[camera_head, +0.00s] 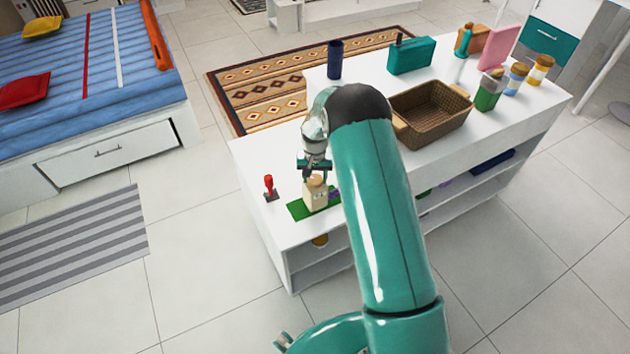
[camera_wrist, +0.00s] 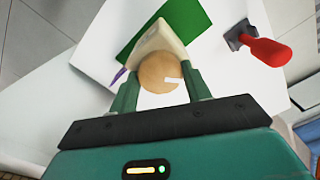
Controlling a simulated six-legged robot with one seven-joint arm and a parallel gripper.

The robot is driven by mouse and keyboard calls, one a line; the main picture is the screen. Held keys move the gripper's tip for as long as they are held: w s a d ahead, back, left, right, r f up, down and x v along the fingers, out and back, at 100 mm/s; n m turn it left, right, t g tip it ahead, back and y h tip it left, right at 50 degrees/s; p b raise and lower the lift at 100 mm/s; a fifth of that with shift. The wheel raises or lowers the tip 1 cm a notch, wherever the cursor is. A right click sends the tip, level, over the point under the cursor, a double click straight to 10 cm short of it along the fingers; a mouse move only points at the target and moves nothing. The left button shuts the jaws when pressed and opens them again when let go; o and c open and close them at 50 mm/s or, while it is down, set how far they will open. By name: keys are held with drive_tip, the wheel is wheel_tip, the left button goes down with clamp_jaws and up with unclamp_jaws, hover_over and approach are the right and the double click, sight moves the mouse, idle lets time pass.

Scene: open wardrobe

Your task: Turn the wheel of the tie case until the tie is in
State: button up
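The tie case (camera_head: 315,195) is a small beige box standing on a green mat (camera_head: 297,210) near the left end of the white counter. In the wrist view the round tan wheel (camera_wrist: 158,73) with a white mark faces me on the case (camera_wrist: 160,40). A purple strip, seemingly the tie (camera_head: 334,194), shows at the case's side, and its tip is in the wrist view (camera_wrist: 119,76). My gripper (camera_head: 314,172) is right above the case. Its fingers (camera_wrist: 161,88) are apart, one on each side of the wheel, with small gaps seeming to show.
A red-handled item on a dark base (camera_head: 269,188) stands close left of the mat. A wicker basket (camera_head: 430,115), a dark blue cup (camera_head: 335,60), a teal case (camera_head: 411,56) and several jars stand farther along the counter (camera_head: 290,165). The counter's front edge is close to the mat.

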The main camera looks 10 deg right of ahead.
drive_tip(key=shift+c, duration=0.2)
drive_tip(key=m, duration=0.7)
drive_tip(key=shift+m, duration=0.4)
drive_tip(key=m, duration=0.7)
drive_tip(key=o, duration=0.7)
